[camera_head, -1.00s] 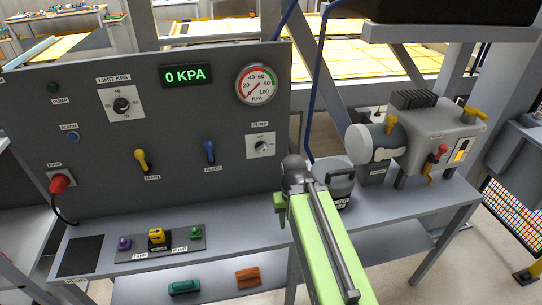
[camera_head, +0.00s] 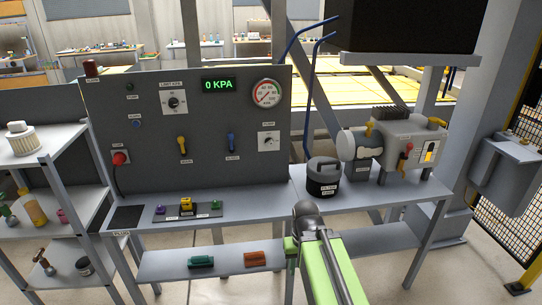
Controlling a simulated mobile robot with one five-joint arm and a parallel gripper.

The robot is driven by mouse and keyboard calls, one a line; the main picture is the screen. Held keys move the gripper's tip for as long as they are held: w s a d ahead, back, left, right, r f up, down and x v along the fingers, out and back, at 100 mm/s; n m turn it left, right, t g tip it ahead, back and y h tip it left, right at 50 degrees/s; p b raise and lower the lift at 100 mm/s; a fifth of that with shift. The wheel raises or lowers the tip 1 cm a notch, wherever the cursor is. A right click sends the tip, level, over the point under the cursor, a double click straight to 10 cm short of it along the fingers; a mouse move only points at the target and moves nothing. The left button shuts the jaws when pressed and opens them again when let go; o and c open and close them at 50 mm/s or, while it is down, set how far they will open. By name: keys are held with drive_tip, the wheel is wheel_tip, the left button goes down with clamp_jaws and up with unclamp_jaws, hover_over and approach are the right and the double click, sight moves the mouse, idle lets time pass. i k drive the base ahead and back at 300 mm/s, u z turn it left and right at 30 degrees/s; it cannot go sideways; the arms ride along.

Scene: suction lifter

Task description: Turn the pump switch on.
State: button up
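The pump switch (camera_head: 268,141) is a small dark knob on a white plate at the right of the grey control panel (camera_head: 210,165), below the round gauge (camera_head: 266,93). The digital display (camera_head: 219,85) reads 0 KPA. The gauge needle's exact reading is too small to tell. My green arm rises from the bottom of the picture to a grey joint, to the right of and below the switch. It is apart from the switch in the picture. I cannot make out my gripper's fingers.
A yellow lever (camera_head: 182,145), a blue lever (camera_head: 231,142) and a red plug (camera_head: 120,158) are on the panel. A filter canister (camera_head: 323,178) and pump unit (camera_head: 395,145) stand on the bench (camera_head: 245,203). A shelf rack (camera_head: 50,185) stands at left. Floor shows in front.

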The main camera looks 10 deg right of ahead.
sight(269, 141)
drive_tip(key=z, duration=1.05)
drive_tip(key=k, duration=0.1)
drive_tip(key=u, duration=2.75)
drive_tip(key=i, duration=0.95)
drive_tip(key=u, duration=0.05)
